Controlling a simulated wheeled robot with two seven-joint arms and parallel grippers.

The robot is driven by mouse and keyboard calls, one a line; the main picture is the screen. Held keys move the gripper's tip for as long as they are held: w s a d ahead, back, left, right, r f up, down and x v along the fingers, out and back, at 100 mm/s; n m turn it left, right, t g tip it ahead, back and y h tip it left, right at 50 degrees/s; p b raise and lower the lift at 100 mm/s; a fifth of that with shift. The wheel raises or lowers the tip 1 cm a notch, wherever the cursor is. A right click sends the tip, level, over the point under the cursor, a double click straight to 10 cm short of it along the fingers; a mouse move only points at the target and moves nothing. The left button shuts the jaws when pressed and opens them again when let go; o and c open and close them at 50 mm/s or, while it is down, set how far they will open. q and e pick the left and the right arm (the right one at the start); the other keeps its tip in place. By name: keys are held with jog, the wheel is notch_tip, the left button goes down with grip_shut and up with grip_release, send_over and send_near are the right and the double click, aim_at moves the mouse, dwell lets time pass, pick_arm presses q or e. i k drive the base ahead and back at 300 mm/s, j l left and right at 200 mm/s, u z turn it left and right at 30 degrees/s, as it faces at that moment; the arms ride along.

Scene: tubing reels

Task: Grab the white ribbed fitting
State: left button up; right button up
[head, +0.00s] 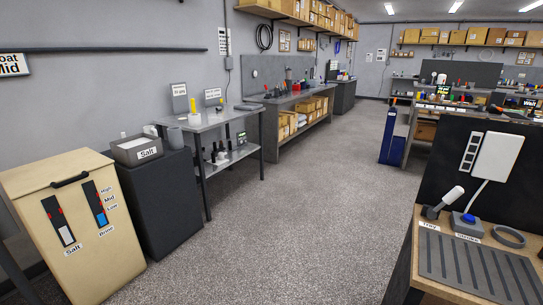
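I cannot make out a white ribbed fitting for certain. A white, rounded piece (454,194) leans out of a dark holder (431,212) on the workbench at the right; it is too small to tell whether it is ribbed. A small white cylinder (194,118) stands on the grey table (212,122) at the left, also too small to show ribs. Neither of my grippers is in view.
A cream Salt/Brine cabinet (85,255) and a dark cabinet with a Salt bin (135,152) stand at the left. The right bench holds a grooved tray (475,270), a blue button box (467,222) and a dark ring (508,238). The speckled floor (300,210) between is clear.

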aim_at(217, 161)
jog(key=i+z, duration=0.1)
jog(key=i, duration=2.8)
jog(key=i+u, duration=0.1)
jog(key=i, duration=0.45)
jog(key=i+l+u, duration=0.1)
jog(key=i, duration=0.45)
jog(key=i+l+u, duration=0.1)
jog(key=i, duration=0.45)
jog(key=i+l+u, duration=0.1)
jog(key=i, duration=0.45)
jog(key=i+l+u, duration=0.7)
jog(key=i, duration=0.15)
jog(key=i+l+u, duration=0.35)
jog(key=i+l, duration=0.05)
